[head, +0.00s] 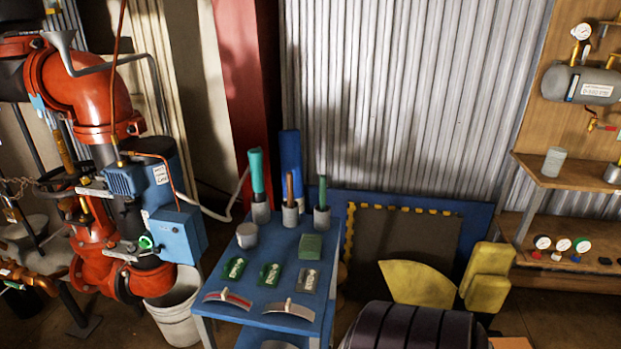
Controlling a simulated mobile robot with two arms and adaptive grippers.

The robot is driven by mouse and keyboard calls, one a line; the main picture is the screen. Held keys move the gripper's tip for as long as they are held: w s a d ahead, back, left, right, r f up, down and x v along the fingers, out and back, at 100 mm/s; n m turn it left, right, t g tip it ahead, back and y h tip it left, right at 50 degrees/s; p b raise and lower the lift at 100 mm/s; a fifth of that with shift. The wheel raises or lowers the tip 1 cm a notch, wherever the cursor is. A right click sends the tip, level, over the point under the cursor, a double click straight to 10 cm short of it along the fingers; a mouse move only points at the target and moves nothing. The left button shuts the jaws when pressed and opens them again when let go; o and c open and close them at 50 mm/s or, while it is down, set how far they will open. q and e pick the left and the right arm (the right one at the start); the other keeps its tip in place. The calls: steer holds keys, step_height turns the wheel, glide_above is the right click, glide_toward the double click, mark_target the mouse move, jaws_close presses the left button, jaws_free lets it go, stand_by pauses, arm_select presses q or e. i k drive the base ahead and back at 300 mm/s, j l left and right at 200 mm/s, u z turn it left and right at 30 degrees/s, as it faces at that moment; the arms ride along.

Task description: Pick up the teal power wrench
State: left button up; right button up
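A teal upright tool or handle (257,170) stands in a grey cup (261,213) at the back left of the blue table (262,323). It is the most teal thing in view; I cannot tell from its shape whether it is the power wrench. A brown-handled tool (290,186) and a dark green-handled tool (322,192) stand in similar cups to its right. Neither of my grippers shows in the head view.
Green packets, a green block (310,246) and two curved pieces lie on the table. Red pipework (90,85) with a blue box and a white bucket (176,310) stands left. Yellow pieces (418,283) and a dark ribbed object (415,328) are right. Wooden shelves (570,180) stand far right.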

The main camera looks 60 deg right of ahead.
mark_target(255, 155)
steer(key=z, duration=1.7)
